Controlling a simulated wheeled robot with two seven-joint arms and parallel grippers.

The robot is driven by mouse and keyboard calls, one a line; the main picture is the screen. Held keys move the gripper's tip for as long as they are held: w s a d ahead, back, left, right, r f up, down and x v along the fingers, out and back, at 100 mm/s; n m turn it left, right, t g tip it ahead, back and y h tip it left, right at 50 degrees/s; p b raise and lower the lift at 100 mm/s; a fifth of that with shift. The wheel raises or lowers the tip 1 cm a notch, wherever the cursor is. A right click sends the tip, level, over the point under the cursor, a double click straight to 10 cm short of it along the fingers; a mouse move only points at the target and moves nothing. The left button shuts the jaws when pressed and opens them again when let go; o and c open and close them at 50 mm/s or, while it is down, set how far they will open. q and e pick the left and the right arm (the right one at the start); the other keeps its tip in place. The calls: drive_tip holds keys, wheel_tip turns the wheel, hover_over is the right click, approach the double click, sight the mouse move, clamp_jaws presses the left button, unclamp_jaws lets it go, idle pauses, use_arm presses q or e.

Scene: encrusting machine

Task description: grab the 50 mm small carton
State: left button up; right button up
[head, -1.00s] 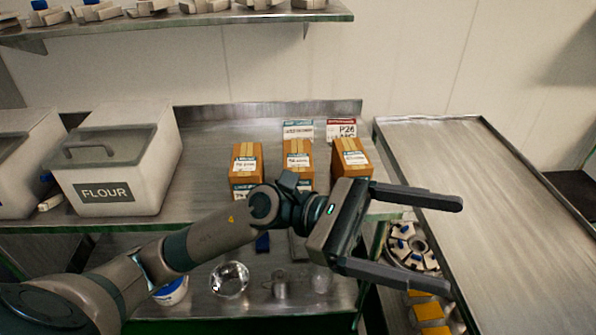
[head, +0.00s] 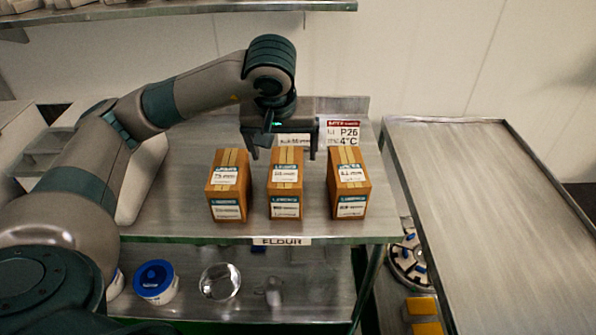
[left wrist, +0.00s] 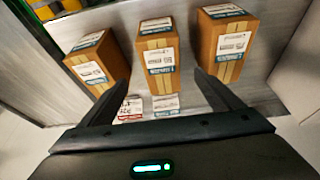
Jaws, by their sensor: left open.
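Three similar orange-brown cartons stand in a row on the steel table: a left carton (head: 228,185), a middle carton (head: 285,183) and a right carton (head: 348,183). Their white and teal size labels are too small to read surely, so I cannot tell which is the 50 mm one. My left gripper (head: 283,153) is open and empty, pointing down at the back of the middle carton. In the left wrist view the middle carton (left wrist: 157,60) lies ahead, between the lines of the fingers (left wrist: 162,84). Contact is not visible. My right gripper is not in view.
The table's front edge carries a FLOUR tag (head: 282,241). A sign reading P26 4°C (head: 343,133) stands behind the cartons. A bare steel table (head: 490,200) is on the right. A blue-lidded tub (head: 155,281) and a glass bowl (head: 220,281) sit on the lower shelf.

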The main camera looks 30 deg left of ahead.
sight(282, 168)
use_arm(q)
drive_tip(key=shift+w+a+r, duration=0.15)
drive_tip(key=shift+a+r, duration=0.15)
drive_tip(key=shift+a, duration=0.15)
drive_tip(key=shift+s+r, duration=0.1)
drive_tip(key=shift+s, duration=0.2)
drive_tip(key=shift+w+f, duration=0.25)
drive_tip(key=shift+f, duration=0.25)
drive_tip(key=shift+w+a+f, duration=0.15)
drive_tip(key=shift+a+f, duration=0.05)
drive_tip(key=shift+f, duration=0.45)
drive_tip(key=x, duration=0.3)
drive_tip(key=shift+w+a+f+p, duration=0.1)
drive_tip(key=shift+w+f+p, duration=0.05)
drive_tip(key=shift+f+p, duration=0.15)
drive_tip(key=p+x, duration=0.1)
drive_tip(key=x, duration=0.4)
drive_tip(key=shift+a+r, duration=0.1)
drive_tip(key=shift+w+a+f+p, duration=0.1)
drive_tip(key=shift+w+f+p, duration=0.2)
drive_tip(key=shift+f, duration=0.3)
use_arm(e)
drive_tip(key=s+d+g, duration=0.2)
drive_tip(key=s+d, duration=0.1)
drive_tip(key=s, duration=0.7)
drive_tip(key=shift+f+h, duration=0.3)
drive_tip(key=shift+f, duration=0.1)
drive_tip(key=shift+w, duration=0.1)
